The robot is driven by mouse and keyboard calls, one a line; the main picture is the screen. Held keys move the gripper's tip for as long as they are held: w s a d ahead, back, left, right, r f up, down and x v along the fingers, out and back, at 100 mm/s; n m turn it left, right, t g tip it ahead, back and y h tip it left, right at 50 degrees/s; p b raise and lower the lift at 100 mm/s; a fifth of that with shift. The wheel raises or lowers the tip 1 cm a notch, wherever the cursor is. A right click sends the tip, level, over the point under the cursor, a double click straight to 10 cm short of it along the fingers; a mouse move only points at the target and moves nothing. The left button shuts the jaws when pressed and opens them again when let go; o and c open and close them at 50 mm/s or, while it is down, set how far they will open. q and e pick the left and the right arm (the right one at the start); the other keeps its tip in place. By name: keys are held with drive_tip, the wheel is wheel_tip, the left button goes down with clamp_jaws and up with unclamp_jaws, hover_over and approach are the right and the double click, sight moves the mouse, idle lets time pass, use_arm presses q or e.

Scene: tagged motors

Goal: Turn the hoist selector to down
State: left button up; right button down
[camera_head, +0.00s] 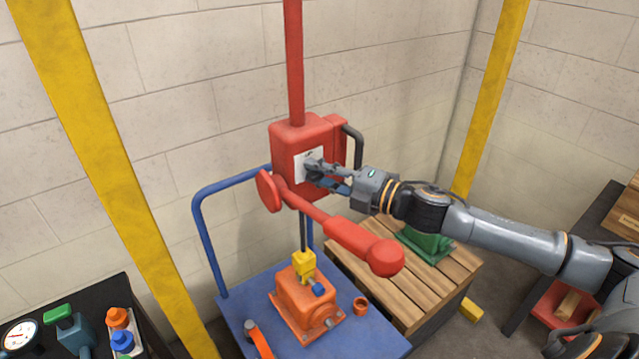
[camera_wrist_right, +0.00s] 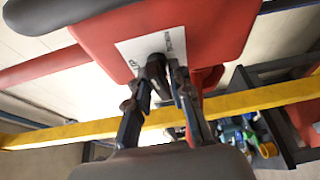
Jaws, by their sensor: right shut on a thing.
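The hoist is a red box (camera_head: 309,130) hanging from a red vertical bar, and it carries a white label plate (camera_head: 299,168). The dark selector knob (camera_wrist_right: 156,70) shows on the lettered white plate in the right wrist view, between my fingers. My right gripper (camera_head: 317,170) reaches in from the right and is shut on the knob; it also shows in the right wrist view (camera_wrist_right: 166,80). In the head view the fingers hide most of the knob, so I cannot tell its setting there. My left gripper is not in view.
A red lever (camera_head: 345,236) sticks out below the box, close under my right gripper. A yellow hook (camera_head: 303,263) is at the orange motor (camera_head: 306,298) on a blue cart (camera_head: 244,302). A green motor (camera_head: 428,243) stands on a wooden pallet (camera_head: 375,285). Yellow posts (camera_head: 88,130) flank the area.

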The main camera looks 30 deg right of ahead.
drive_tip(key=shift+f+m, duration=0.1)
drive_tip(key=shift+m, duration=0.3)
drive_tip(key=shift+b, duration=0.3)
drive_tip(key=c, duration=1.4)
unclamp_jaws()
drive_tip(key=shift+v, duration=6.05)
drive_tip(key=shift+d+f, duration=0.1)
drive_tip(key=shift+w, duration=0.1)
